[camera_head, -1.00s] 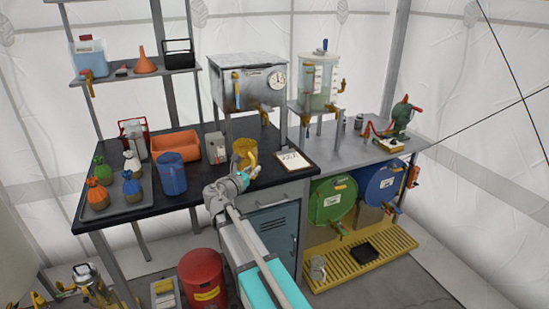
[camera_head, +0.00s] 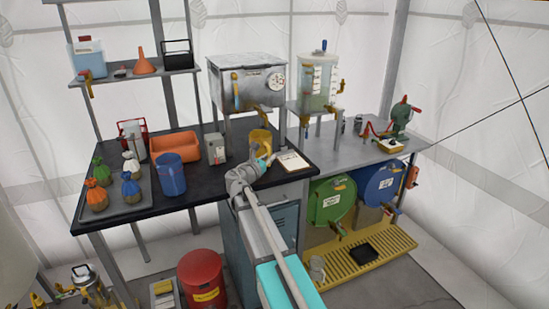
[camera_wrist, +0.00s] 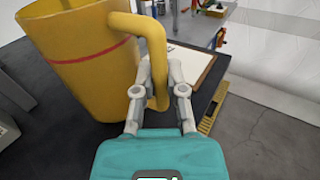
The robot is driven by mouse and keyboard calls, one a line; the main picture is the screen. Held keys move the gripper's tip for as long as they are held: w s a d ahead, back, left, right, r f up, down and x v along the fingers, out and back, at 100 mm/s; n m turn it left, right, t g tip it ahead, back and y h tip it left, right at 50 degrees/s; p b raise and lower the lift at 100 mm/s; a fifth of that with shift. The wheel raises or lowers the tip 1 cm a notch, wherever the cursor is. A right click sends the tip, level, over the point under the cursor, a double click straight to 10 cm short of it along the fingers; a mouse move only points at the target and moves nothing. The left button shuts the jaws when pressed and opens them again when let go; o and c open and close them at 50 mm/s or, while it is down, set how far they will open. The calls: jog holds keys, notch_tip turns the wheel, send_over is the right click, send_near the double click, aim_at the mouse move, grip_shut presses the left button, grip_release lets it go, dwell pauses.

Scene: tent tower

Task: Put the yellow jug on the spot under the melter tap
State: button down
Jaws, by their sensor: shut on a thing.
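The yellow jug (camera_head: 261,139) is upright at the black bench, in front of and below the steel melter (camera_head: 247,83). In the wrist view the jug (camera_wrist: 82,62) fills the upper left, with a red line around its body. My gripper (camera_wrist: 161,92) is shut on the jug's handle (camera_wrist: 157,55). In the head view my gripper (camera_head: 262,164) is at the near side of the jug. The melter tap (camera_head: 268,109) shows above the jug. The spot under the tap is hidden, and I cannot tell whether the jug touches the bench.
A clipboard (camera_head: 290,161) lies right of the jug. A grey box (camera_head: 215,148) and a blue jug (camera_head: 171,174) stand left of it on the black bench (camera_head: 205,191). A clear tank (camera_head: 320,82) stands to the right. The melter's legs flank the space beneath it.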

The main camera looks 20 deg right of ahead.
jog(key=x, duration=0.4)
jog(key=shift+f+b, duration=0.25)
jog(key=shift+b, duration=0.05)
jog(key=shift+f+b, duration=0.5)
jog(key=shift+f, duration=0.15)
jog(key=c, duration=0.7)
grip_release()
jog(key=v, duration=1.2)
jog(key=shift+s, duration=0.1)
